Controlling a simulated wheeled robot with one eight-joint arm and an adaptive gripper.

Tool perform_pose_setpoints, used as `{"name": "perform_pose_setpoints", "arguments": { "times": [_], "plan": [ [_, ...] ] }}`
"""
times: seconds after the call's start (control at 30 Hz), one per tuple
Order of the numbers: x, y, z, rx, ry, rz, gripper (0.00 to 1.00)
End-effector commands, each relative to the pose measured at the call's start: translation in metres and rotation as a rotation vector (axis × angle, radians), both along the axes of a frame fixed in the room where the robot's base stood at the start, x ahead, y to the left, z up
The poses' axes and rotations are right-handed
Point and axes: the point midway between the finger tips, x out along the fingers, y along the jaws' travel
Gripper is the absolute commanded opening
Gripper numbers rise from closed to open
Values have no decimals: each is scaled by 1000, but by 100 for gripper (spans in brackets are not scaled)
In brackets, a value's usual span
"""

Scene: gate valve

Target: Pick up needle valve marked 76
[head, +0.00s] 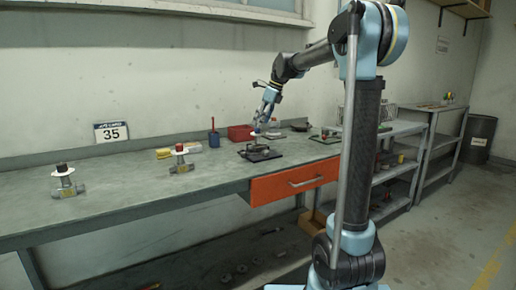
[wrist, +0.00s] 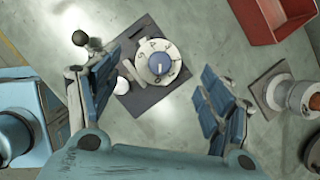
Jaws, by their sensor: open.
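No marking 76 is readable in either view, so I cannot tell which valve bears it. In the wrist view a round pale part with a blue centre and dial marks (wrist: 158,62) lies on a dark square mat (wrist: 150,98). My gripper (wrist: 163,85) is open, its blue fingers apart on either side of this view, with nothing between them. In the head view my gripper (head: 262,112) hangs above the bench near the dark mat (head: 260,155).
A red bin (head: 240,132) stands at the back of the bench and shows in the wrist view (wrist: 262,30). A pale fitting with an orange end (wrist: 297,96) sits on a grey plate. A plate reading 35 (head: 111,132) is at the wall. Bench between the two valves is clear.

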Motion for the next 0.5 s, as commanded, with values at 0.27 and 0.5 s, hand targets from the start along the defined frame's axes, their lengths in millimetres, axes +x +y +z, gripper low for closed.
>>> {"name": "perform_pose_setpoints", "arguments": {
  "times": [0.27, 0.5],
  "plan": [
    [5, 14, -32, 0, 0, 3, 73],
    [7, 19, -46, 0, 0, 1, 73]
  ]
}}
